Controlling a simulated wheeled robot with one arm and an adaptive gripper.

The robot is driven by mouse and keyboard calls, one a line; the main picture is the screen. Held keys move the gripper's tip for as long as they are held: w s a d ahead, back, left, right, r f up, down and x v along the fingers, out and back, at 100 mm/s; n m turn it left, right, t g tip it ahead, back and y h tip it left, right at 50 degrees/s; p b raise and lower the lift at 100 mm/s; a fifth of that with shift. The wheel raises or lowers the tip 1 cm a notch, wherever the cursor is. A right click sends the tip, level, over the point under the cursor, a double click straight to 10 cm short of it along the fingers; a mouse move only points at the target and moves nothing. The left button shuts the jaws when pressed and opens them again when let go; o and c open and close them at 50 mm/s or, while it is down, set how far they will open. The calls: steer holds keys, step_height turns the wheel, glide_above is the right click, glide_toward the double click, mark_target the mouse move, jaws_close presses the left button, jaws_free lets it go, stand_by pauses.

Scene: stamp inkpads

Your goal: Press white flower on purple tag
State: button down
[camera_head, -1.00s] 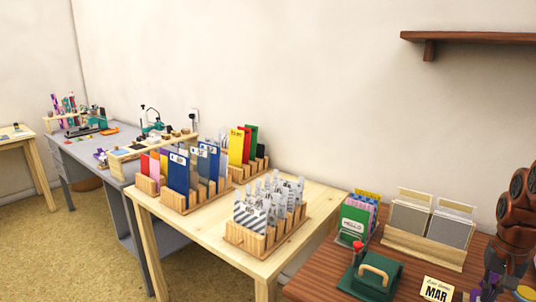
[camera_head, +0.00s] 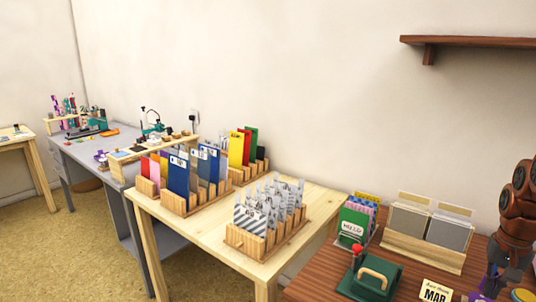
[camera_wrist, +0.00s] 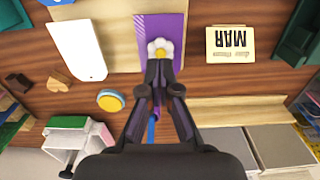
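The white flower (camera_wrist: 153,46), with a yellow centre, is at my fingertips over the lower part of the tag. My gripper (camera_wrist: 160,64) has its dark fingers drawn together at the flower and seems shut on it. The fingers hide the flower's lower side, and I cannot tell whether it touches the tag. In the head view my arm stands at the right edge; the flower cannot be made out there.
In the wrist view a white tag (camera_wrist: 76,48), wooden heart (camera_wrist: 58,84) and round yellow-topped piece (camera_wrist: 110,100) lie left. A MAR card (camera_wrist: 230,43) lies right. The head view shows a green handled press (camera_head: 371,278) and grey pads in a wooden holder (camera_head: 425,250).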

steer(key=shift+r+p, duration=0.75)
steer(key=shift+r, duration=1.35)
